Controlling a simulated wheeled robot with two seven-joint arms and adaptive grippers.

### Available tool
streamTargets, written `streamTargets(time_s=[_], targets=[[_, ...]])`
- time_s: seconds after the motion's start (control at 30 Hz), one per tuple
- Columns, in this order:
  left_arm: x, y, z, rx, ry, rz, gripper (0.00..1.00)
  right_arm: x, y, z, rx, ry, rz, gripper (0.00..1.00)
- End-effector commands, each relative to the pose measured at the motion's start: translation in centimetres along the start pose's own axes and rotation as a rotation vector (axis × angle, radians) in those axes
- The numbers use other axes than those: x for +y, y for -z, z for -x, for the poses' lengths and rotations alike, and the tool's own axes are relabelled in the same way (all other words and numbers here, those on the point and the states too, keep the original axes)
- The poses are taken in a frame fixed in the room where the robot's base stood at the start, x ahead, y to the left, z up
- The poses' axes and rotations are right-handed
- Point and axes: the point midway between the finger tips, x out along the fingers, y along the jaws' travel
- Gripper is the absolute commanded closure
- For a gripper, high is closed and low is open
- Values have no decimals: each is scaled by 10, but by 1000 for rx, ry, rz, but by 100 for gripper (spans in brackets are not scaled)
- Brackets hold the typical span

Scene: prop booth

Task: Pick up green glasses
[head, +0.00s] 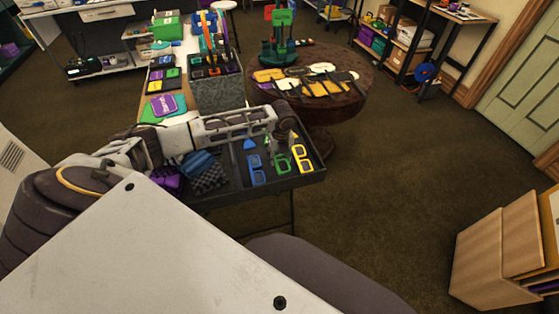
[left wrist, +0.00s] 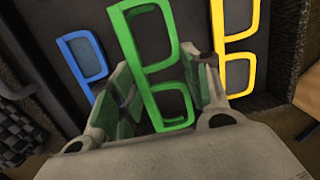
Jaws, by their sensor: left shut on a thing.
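The green glasses (head: 283,157) stand out in the dark tray (head: 225,196), between blue glasses (head: 256,168) on the left and yellow glasses (head: 301,158) on the right. My left gripper (head: 284,132) reaches over the tray from the left. In the left wrist view the green glasses (left wrist: 127,42) pass between the two fingers of my left gripper (left wrist: 163,72), which is shut on them. The fingers hide part of the frame. I cannot tell whether the glasses are clear of the tray floor. My right gripper is not in view.
Blue and black checkered cloth-like items (head: 208,178) lie in the tray's left part. A round brown table (head: 340,108) with glasses and paddle-shaped props stands behind. A wooden cabinet (head: 497,250) is at lower right. Carpet between them is clear.

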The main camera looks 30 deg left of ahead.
Motion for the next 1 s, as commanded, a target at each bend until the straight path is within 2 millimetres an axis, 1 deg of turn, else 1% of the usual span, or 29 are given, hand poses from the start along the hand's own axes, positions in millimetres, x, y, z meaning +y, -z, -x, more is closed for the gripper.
streamTargets(time_s=[0.03, 0.2, 0.3, 0.4, 0.6, 1.0], targets=[[0, -2, 10, -2, 1, 0, 75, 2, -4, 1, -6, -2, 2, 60], [0, -5, 35, -2, 2, 0, 75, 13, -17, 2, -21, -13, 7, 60], [0, -6, 47, -2, 1, 0, 75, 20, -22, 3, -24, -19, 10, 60], [0, -8, 55, -1, 1, 1, 75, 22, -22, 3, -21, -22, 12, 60], [0, -8, 62, 0, -1, 0, 75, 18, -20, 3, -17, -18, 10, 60], [0, -8, 62, 0, 0, 1, 75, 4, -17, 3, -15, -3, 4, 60]])
